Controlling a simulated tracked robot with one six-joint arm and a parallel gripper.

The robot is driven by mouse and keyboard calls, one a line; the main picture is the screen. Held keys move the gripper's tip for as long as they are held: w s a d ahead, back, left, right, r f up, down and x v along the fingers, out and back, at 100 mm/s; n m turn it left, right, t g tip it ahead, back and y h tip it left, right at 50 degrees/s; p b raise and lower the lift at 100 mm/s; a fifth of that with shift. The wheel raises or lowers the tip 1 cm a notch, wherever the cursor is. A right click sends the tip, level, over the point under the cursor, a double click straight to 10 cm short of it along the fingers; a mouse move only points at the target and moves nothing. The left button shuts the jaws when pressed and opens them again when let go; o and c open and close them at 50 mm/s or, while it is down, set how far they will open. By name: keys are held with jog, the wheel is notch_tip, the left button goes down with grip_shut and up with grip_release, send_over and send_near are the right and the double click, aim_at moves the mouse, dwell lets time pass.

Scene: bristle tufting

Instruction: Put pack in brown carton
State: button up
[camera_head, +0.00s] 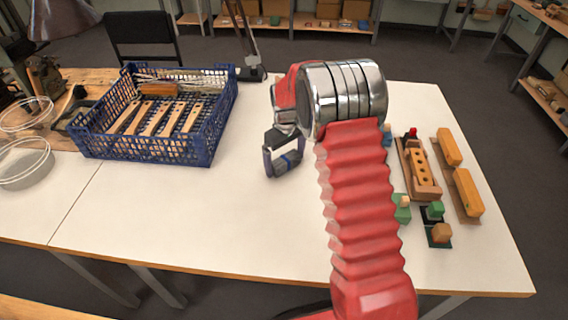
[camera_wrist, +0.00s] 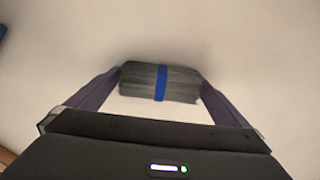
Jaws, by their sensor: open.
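The pack is a grey bundle of thin strands with a blue band around its middle. It lies on the white table in the wrist view (camera_wrist: 178,84), between the two fingertips of my gripper (camera_wrist: 160,84). The fingers are open and stand at its two ends; I cannot tell if they touch it. In the head view my gripper (camera_head: 283,155) points down at the middle of the table, and part of the pack (camera_head: 291,161) with its blue band shows there. No brown carton shows on the table; brown cartons (camera_head: 328,10) stand on the back shelf.
Wooden blocks (camera_head: 420,170) and small green and black pieces (camera_head: 435,210) lie on the right. The white table between is clear.

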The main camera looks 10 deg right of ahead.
aim_at(285, 158)
jog(key=shift+c, duration=0.6)
jog(key=c, duration=0.9)
jog(key=shift+o, duration=0.2)
jog(key=shift+r, duration=0.1)
notch_tip(285, 158, up, 10)
jog(key=shift+f, duration=0.1)
